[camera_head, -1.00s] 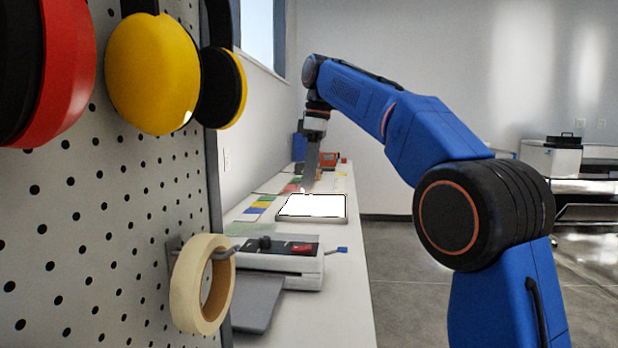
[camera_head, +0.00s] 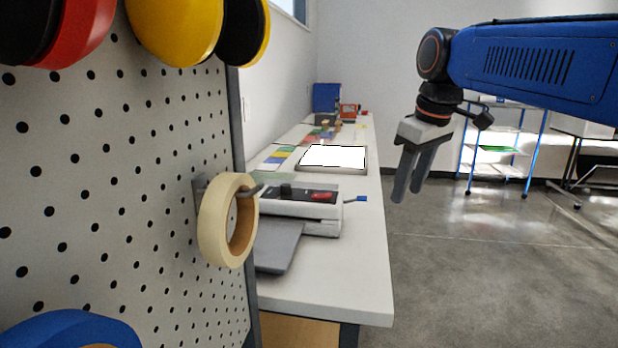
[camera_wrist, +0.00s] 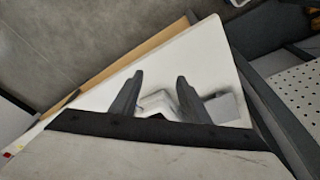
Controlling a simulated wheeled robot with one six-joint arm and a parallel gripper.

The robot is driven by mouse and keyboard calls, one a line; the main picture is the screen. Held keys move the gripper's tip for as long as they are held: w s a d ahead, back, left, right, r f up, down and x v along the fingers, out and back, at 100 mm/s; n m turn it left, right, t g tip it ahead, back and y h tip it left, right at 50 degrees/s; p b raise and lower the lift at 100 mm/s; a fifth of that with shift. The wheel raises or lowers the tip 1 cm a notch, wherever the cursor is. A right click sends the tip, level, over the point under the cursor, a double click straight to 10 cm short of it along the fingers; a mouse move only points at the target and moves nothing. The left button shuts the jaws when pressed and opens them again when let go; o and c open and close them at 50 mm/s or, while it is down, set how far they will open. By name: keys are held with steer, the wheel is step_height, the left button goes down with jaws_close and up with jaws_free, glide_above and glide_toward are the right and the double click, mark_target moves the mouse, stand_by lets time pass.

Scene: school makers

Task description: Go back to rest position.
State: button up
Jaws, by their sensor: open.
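My gripper (camera_head: 412,180) hangs from my blue arm at the right in the head view, fingers pointing down. It is over the floor area just right of the bench, apart from everything. Its two grey fingers are open with nothing between them. In the wrist view, the open fingers (camera_wrist: 158,95) show against the white bench top, with a white and grey shape between and beyond them.
The white bench (camera_head: 340,290) runs along the wall with a laminator (camera_head: 305,208) and a lit white panel (camera_head: 332,156). The pegboard (camera_head: 120,200) at left holds a tape roll (camera_head: 228,220) and ear defenders (camera_head: 180,25). A shelf rack (camera_head: 500,150) stands behind.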

steer(key=s+d+f+m+t, duration=0.1)
steer(key=s+d+f+m, duration=0.2)
steer(key=s+f, duration=0.7)
steer(key=s+d+f+m+t+h, duration=0.1)
steer(key=s+d+f+m, duration=0.3)
steer(key=s+f, duration=0.7)
step_height(320, 180, down, 4)
steer(key=shift+s+d+r+m, duration=0.2)
steer(key=shift+s+d+m, duration=0.1)
steer(key=shift+d, duration=0.4)
steer(key=shift+o, duration=0.2)
